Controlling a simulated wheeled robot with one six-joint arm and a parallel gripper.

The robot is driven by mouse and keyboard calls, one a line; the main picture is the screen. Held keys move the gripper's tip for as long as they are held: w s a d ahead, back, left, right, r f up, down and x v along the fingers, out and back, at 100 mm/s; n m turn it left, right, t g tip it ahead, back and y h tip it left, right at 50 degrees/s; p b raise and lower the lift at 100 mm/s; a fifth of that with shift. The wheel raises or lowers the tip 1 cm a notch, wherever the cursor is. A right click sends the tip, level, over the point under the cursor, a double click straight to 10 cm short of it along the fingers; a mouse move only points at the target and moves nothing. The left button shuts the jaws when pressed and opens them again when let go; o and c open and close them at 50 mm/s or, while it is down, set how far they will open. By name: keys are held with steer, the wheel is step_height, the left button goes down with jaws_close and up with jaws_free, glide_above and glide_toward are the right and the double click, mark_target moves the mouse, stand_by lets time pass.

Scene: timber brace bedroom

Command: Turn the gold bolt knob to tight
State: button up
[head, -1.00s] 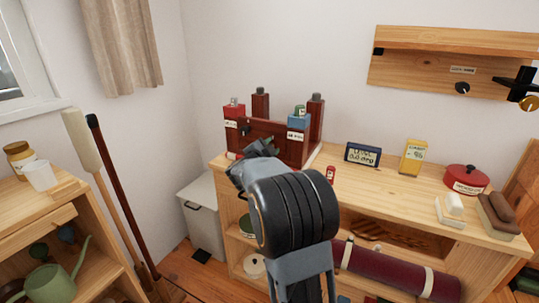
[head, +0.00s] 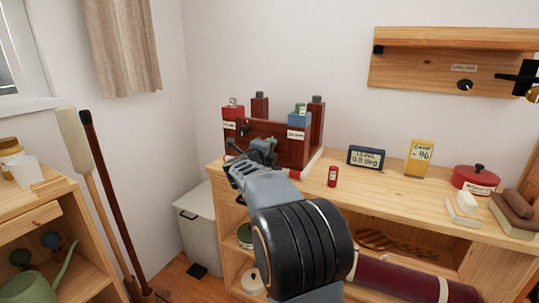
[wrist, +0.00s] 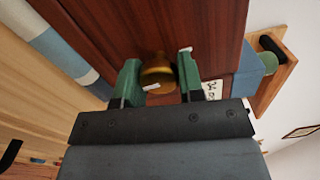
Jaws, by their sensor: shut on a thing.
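The gold bolt knob (wrist: 156,77) shows in the wrist view against the dark red-brown wooden face (wrist: 150,25); a small white mark is on it. My gripper (wrist: 160,82) has its two green fingers on either side of the knob and is shut on it. In the head view my gripper (head: 264,152) is at the front of the dark wooden brace frame (head: 278,150) on the bench, and the gold knob is hidden there behind my gripper and arm.
The bench top (head: 400,193) holds a small red can (head: 332,177), a level display (head: 366,157) reading 0.0 deg, a yellow box (head: 419,157) marked 96, and a red pot (head: 475,180). A wooden wall shelf (head: 430,75) hangs above. Two long-handled tools (head: 100,170) lean at left.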

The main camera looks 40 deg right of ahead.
steer(key=shift+m+b, duration=0.35)
steer(key=shift+m, duration=0.35)
steer(key=o, duration=0.9)
steer(key=p+v, duration=0.2)
steer(key=v, duration=1.2)
steer(key=shift+d, duration=0.1)
